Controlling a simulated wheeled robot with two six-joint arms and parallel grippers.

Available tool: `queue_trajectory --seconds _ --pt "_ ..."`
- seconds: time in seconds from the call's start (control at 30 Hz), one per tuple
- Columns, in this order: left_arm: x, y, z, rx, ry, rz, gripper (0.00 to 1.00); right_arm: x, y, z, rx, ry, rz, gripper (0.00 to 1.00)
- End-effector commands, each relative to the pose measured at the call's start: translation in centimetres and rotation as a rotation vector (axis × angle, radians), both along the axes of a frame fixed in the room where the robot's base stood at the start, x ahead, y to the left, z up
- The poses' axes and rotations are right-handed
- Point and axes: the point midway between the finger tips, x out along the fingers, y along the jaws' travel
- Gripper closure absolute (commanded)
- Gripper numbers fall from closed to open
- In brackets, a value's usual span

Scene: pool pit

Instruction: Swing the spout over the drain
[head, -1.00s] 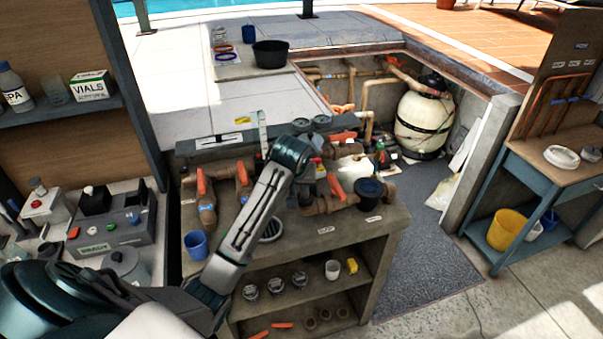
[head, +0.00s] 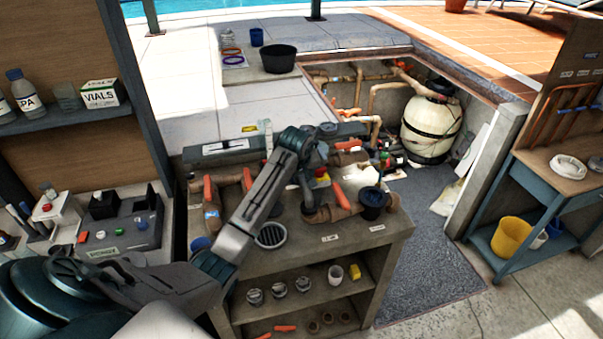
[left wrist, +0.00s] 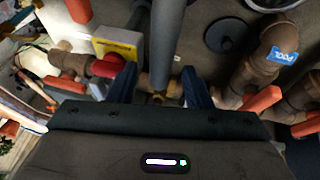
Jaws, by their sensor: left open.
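The spout is a grey tube (left wrist: 168,40) in the left wrist view, running up from a brass fitting (left wrist: 157,84). My right gripper is not in view.

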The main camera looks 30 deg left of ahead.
Motion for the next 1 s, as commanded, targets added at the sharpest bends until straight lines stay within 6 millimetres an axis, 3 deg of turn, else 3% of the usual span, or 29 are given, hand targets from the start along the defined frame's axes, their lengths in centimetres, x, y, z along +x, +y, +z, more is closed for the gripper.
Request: queue_trajectory --seconds 0.17,0.43,0.67,1.0 --pt "0.4 0.2 -1.1 -0.001 0.001 0.000 0.55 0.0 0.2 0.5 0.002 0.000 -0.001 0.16" --pt "0.4 0.2 -1.3 0.000 0.000 -0.001 0.55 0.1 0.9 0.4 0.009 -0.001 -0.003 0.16" --pt "0.5 0.2 -1.2 0.000 0.000 -0.001 1.00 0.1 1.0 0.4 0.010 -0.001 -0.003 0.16" --pt "1.2 -0.2 -1.3 0.000 -0.002 0.006 1.00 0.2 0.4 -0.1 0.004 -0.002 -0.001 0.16"
